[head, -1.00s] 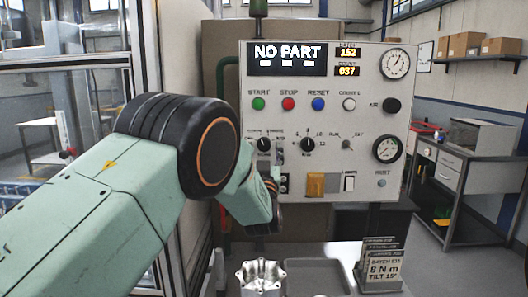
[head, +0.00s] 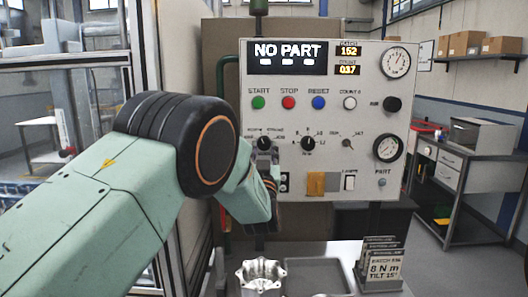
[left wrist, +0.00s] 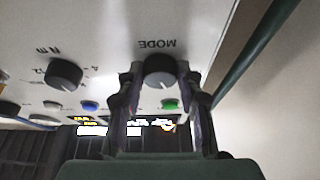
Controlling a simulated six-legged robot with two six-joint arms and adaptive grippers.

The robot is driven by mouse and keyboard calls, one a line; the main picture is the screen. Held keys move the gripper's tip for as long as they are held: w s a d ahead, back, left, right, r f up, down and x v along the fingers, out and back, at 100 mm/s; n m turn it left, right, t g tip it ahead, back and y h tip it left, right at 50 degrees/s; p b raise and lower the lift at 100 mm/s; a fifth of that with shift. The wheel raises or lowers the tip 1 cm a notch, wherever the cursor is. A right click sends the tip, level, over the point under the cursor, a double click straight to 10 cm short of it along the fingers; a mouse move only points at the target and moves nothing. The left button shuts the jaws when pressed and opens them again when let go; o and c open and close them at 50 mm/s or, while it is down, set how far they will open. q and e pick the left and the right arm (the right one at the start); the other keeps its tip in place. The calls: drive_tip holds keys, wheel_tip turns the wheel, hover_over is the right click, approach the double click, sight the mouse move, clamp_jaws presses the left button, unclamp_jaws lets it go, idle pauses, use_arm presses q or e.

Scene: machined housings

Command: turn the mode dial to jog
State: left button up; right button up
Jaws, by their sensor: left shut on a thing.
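The mode dial (head: 264,143) is a dark round knob at the left of the control panel, under the green start button. In the left wrist view the dial (left wrist: 160,70) sits by the upside-down word MODE, between my two fingers. My left gripper (head: 265,153) reaches it from below and is shut on it; the gripper also shows in the left wrist view (left wrist: 159,80). The small position words around the dial are too blurred to read for certain, so I cannot tell its setting. My right gripper is not in view.
A second black dial (head: 308,143) is right of the mode dial. The start button (head: 258,102), red stop button (head: 289,102) and blue reset button (head: 319,102) are above. The display (head: 287,58) reads NO PART. A metal housing (head: 261,273) stands below, beside a grey tray (head: 316,277).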

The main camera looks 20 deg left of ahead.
use_arm(q)
drive_tip(key=shift+m, duration=0.3)
drive_tip(key=m+h, duration=0.2)
drive_tip(key=m, duration=0.1)
drive_tip(key=m+h+b, duration=0.1)
drive_tip(key=m, duration=0.1)
drive_tip(key=shift+s+a+r, duration=0.1)
drive_tip(key=shift+a, duration=0.15)
drive_tip(key=m+h, duration=0.1)
drive_tip(key=m, duration=0.1)
drive_tip(key=m+h, duration=0.1)
drive_tip(key=m, duration=0.2)
drive_tip(key=shift+a+r+h, duration=0.1)
drive_tip(key=shift+r+h, duration=0.05)
drive_tip(key=shift+h, duration=0.25)
drive_tip(key=m, duration=0.2)
drive_tip(key=m+g+h, duration=0.1)
drive_tip(key=m, duration=0.2)
drive_tip(key=m+g+h+p, duration=0.1)
drive_tip(key=m, duration=0.1)
drive_tip(key=shift+s+a+r+m, duration=0.1)
drive_tip(key=shift+a+r+m, duration=0.05)
drive_tip(key=shift+r+m, duration=0.2)
drive_tip(key=shift+m+g+h+p, duration=0.3)
drive_tip(key=shift+m+g, duration=0.6)
drive_tip(key=shift+m, duration=0.95)
drive_tip(key=shift+f, duration=0.1)
drive_tip(key=o, duration=1.2)
drive_tip(key=shift+s, duration=0.1)
